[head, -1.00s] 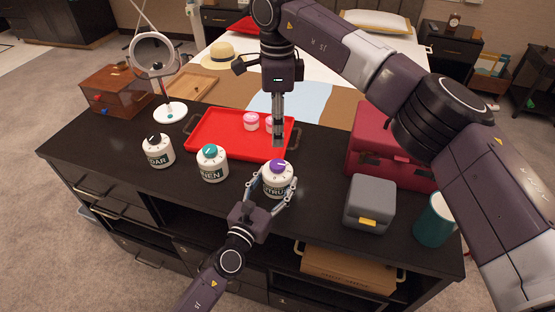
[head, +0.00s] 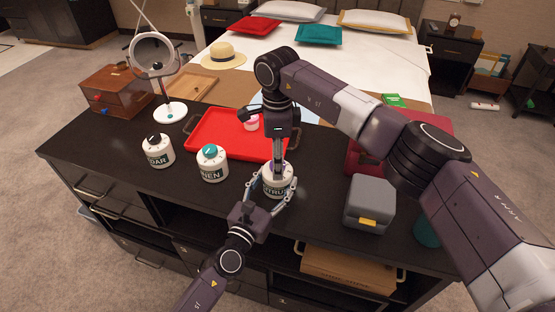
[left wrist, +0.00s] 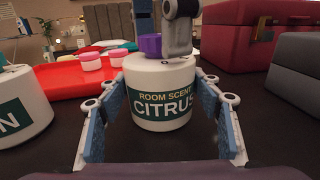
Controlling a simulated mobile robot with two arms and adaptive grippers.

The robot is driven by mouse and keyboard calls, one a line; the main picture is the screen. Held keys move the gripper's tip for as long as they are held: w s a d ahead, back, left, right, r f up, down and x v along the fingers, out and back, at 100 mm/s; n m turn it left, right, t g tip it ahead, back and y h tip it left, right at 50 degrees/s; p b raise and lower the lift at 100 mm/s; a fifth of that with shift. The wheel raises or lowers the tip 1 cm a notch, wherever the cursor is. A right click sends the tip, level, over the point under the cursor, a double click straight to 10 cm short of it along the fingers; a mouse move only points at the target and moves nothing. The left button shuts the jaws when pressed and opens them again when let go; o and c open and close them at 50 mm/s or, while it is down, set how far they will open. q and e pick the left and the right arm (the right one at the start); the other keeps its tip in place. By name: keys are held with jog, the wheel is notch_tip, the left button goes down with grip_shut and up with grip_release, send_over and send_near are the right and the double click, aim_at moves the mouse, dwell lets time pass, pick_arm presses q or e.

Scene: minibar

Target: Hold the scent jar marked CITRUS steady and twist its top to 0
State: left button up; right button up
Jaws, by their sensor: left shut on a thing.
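The scent jar marked CITRUS (head: 277,186) stands upright on the dark counter. It is white with a green label, and its label faces me in the left wrist view (left wrist: 162,98). My left gripper (head: 274,188) is shut on the jar, one finger on each side. The jar's purple top (left wrist: 150,46) is mostly hidden in the head view. My right gripper (head: 278,168) points straight down at the top from above. One of its fingers shows beside the purple top in the left wrist view. Whether its fingers are closed on the top, and the dial reading, I cannot tell.
Two similar jars, one with a teal top (head: 212,163) and one with a black top (head: 158,150), stand to the left. A red tray (head: 215,126) with pink-lidded pots is behind. A grey box (head: 369,203) and a dark red case (left wrist: 247,38) are to the right.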

jog(key=c, duration=1.2)
jog(key=shift+m, duration=0.3)
jog(key=m, duration=0.3)
jog(key=shift+m, duration=0.3)
jog(key=m, duration=0.4)
jog(key=shift+w, duration=0.1)
jog(key=m, duration=0.5)
jog(key=shift+m, duration=2.3)
jog(key=shift+o, duration=0.2)
